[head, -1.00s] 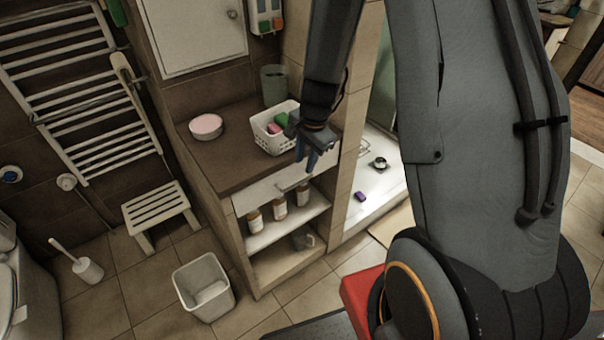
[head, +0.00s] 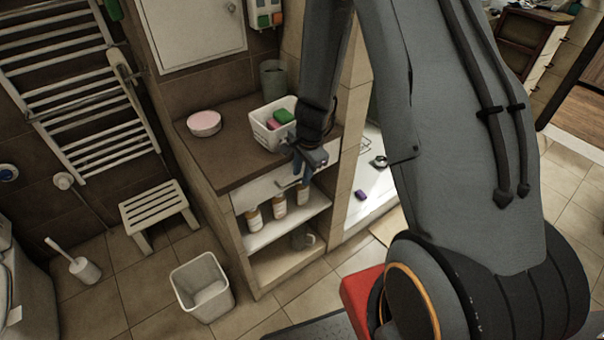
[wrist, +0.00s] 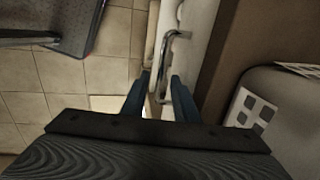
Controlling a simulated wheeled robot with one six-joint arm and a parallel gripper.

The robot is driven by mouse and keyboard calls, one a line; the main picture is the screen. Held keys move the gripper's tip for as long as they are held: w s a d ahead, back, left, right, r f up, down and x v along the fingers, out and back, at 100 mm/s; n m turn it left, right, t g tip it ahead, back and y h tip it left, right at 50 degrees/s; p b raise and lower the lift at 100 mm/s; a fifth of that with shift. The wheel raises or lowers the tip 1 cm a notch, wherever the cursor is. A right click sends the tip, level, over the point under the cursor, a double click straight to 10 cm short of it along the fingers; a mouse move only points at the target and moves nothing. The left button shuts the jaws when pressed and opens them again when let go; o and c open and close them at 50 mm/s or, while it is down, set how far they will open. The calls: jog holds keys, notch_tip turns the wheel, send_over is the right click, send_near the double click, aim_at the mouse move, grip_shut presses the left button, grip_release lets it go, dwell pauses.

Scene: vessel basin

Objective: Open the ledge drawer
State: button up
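The ledge drawer (head: 262,187) is a white front under the brown ledge top, and it looks closed. Its metal bar handle (wrist: 171,55) runs along the drawer front in the wrist view. My gripper (head: 299,176) is at the drawer front, by the right part of the handle. In the wrist view my gripper (wrist: 160,84) has its two blue fingers apart, one on each side of the line of the handle. The near end of the handle lies at or between the fingertips. I cannot tell whether either finger touches it.
On the ledge top (head: 226,158) stand a pink-topped round dish (head: 204,123), a white basket (head: 264,130) with sponges and a grey cup (head: 273,82). Below the drawer is an open shelf (head: 262,238) with several bottles. A white bin (head: 203,288) and a stool (head: 155,208) stand on the floor.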

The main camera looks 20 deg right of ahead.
grip_shut()
dwell(1.4)
